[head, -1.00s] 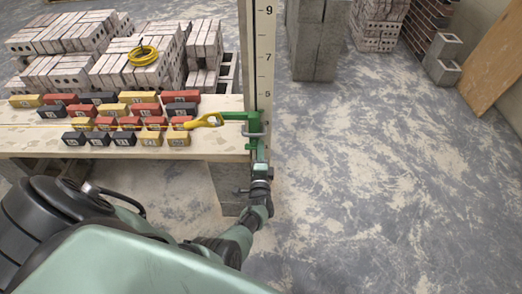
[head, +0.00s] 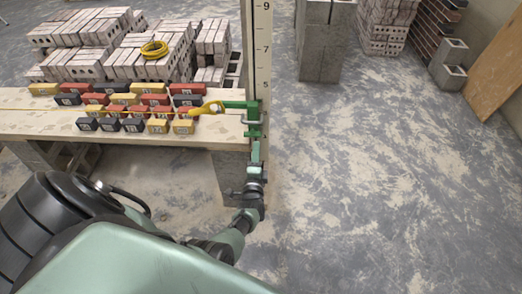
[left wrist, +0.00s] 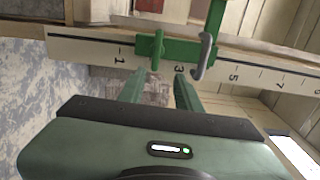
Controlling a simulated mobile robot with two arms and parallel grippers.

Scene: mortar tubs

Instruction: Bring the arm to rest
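My left gripper (head: 256,150) is at the right end of the wooden bench, just below a green clamp (head: 254,118) on the upright measuring staff. In the left wrist view its two green fingers (left wrist: 165,74) stand apart with nothing between them. The clamp also shows in the left wrist view (left wrist: 158,47), just beyond the fingertips. Whether the fingers touch it I cannot tell. My left arm reaches up from the bottom of the head view. My right gripper is out of view.
The bench (head: 215,135) bears several red, yellow and black blocks and a yellow-handled tool (head: 208,108). The numbered staff (head: 261,55) stands at its right end. Brick stacks and grey concrete blocks (head: 322,40) stand behind. The floor on the right (head: 390,200) is clear.

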